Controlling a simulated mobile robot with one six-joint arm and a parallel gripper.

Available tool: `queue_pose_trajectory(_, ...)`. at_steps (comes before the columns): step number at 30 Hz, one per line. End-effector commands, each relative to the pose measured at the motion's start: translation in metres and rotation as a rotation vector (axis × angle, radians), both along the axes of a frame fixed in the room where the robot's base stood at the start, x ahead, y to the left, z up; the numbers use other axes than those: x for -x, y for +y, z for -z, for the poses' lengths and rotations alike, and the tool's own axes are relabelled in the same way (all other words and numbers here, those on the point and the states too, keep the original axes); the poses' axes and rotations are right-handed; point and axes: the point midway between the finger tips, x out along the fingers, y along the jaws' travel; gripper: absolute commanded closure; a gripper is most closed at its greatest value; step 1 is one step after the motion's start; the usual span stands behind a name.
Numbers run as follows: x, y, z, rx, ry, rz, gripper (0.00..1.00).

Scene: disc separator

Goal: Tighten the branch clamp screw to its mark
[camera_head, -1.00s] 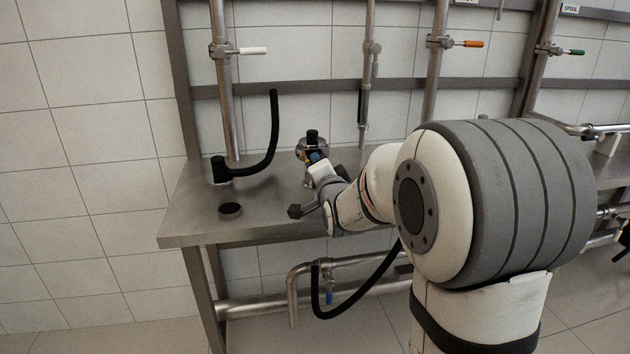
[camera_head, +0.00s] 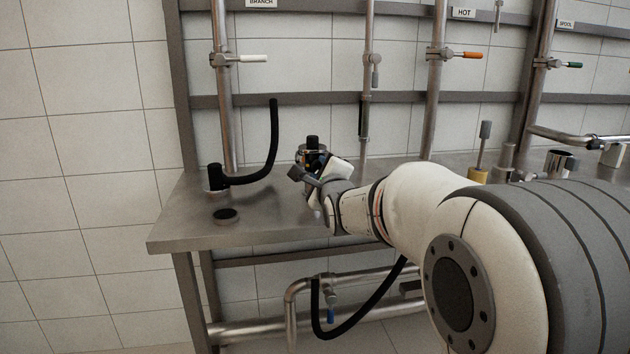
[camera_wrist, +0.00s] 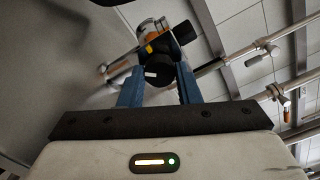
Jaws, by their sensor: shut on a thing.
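The branch clamp's screw has a round black knob with a small white mark (camera_wrist: 158,73) in the wrist view. The two blue fingers of my gripper (camera_wrist: 158,84) stand on either side of this knob and are shut on it. Behind it are a shiny metal ring with an orange band (camera_wrist: 158,42) and a small yellow patch. In the head view my gripper (camera_head: 314,168) is at the clamp fitting on the bench, under an upright black cap (camera_head: 312,143). My wrist hides most of the clamp there, and the knob's contact is not visible.
The steel bench (camera_head: 180,225) carries a black elbow hose (camera_head: 272,140) and a dark round port (camera_head: 226,214) left of my gripper. Vertical pipes with a white lever (camera_head: 253,58) and an orange lever (camera_head: 472,55) stand behind.

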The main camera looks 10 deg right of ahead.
Motion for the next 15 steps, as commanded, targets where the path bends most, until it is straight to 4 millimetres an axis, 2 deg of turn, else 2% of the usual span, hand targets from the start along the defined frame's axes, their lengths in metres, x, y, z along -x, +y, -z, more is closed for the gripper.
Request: queue_pose_trajectory(15,-0.0002,-0.0003,0.0014,-0.484,-0.003,-0.001,0.93)
